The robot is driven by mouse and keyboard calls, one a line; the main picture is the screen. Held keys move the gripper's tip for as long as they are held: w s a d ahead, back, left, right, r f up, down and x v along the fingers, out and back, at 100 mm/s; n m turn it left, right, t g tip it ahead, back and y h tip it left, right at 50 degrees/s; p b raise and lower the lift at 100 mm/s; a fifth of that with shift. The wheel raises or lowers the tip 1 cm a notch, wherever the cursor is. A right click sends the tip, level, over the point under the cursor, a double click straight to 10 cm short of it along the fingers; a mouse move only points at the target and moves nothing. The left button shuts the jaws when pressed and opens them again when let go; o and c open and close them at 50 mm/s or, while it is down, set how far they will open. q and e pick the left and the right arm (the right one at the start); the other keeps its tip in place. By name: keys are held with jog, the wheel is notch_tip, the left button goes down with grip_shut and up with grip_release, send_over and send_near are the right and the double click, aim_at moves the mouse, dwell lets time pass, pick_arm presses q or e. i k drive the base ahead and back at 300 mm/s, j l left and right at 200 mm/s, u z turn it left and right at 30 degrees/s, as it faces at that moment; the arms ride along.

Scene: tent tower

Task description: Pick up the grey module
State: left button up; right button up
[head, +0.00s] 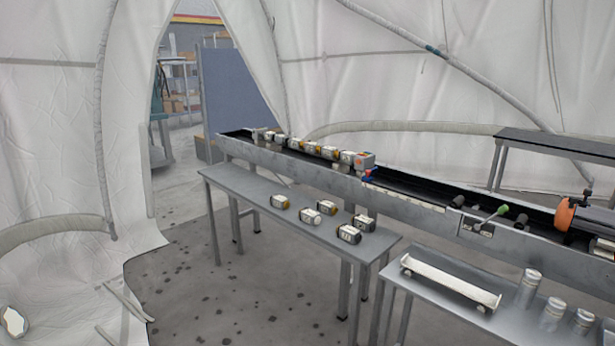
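Several small box-shaped modules sit on the grey table in the middle. One with a white and grey face (311,217) is near the table's centre, beside a yellow-and-white one (327,207). Another yellow-and-white module (279,201) is to the left. Two darker grey modules with pale faces, a front one (349,234) and one behind it (363,222), are near the right end. They are small, and I cannot tell for sure which is the grey module. Neither of my grippers is in view.
Behind the table (237,187) runs a long trough (408,192) carrying more modules (310,148) and a grey-and-red block (365,159). A nearer table at right holds a white tray (450,280) and metal cylinders (528,288). The floor (215,300) at front left is mostly clear.

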aim_at(309, 146)
jog(key=i, duration=2.45)
jog(key=i+u, duration=0.2)
jog(key=i, duration=0.25)
jog(key=i+l+u, duration=0.15)
jog(key=i, duration=0.3)
jog(key=i+l+u, duration=0.2)
jog(key=i, duration=0.25)
jog(key=i+l+u, duration=0.2)
jog(key=i, duration=0.25)
jog(key=i+j, duration=0.05)
jog(key=j, duration=0.05)
